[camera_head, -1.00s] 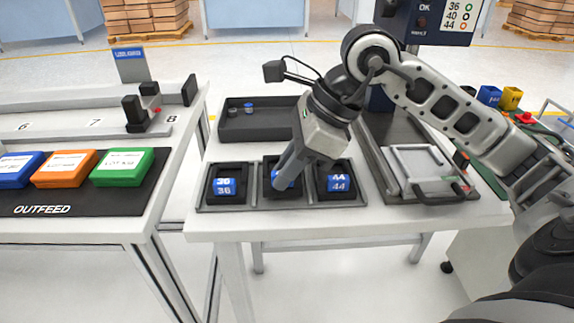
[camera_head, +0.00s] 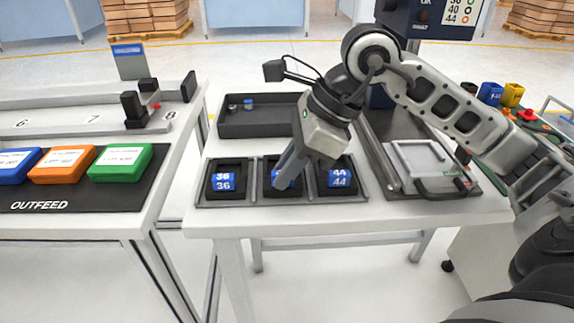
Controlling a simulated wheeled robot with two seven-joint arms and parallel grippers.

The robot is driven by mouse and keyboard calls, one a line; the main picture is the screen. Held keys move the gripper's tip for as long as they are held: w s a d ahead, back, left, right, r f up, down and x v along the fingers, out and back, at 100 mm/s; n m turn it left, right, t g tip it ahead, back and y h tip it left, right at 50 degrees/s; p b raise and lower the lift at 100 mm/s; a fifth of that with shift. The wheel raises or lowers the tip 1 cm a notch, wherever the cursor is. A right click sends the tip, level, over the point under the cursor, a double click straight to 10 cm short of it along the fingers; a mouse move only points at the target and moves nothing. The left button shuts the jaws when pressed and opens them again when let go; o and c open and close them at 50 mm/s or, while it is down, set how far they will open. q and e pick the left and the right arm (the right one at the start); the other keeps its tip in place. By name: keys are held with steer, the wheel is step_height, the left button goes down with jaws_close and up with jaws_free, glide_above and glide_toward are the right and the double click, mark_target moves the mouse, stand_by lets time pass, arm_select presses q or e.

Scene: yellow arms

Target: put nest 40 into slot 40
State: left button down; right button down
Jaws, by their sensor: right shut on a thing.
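A grey tray (camera_head: 252,200) with three slots lies on the white table. A black nest with a blue 36 label (camera_head: 222,182) sits in its left slot. A black nest with a blue 44 label (camera_head: 340,179) sits in its right slot. My right gripper (camera_head: 284,184) points down into the middle slot and is shut on the middle nest (camera_head: 270,182). That nest's blue label is mostly hidden by the gripper, so its number cannot be read. Whether it rests fully on the slot floor cannot be told. My left gripper is not in view.
A dark bin (camera_head: 258,124) with small parts stands behind the tray. A fixture with a pale frame and black handle (camera_head: 440,190) is at right. The outfeed table (camera_head: 90,192) with blue, orange and green boxes is at left, across a gap.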

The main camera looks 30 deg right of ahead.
steer(key=shift+f, duration=0.25)
steer(key=c, duration=1.3)
jaws_free()
steer(key=shift+r, duration=0.1)
steer(key=p+v, duration=0.1)
steer(key=v, duration=1.5)
steer(key=shift+w, duration=0.1)
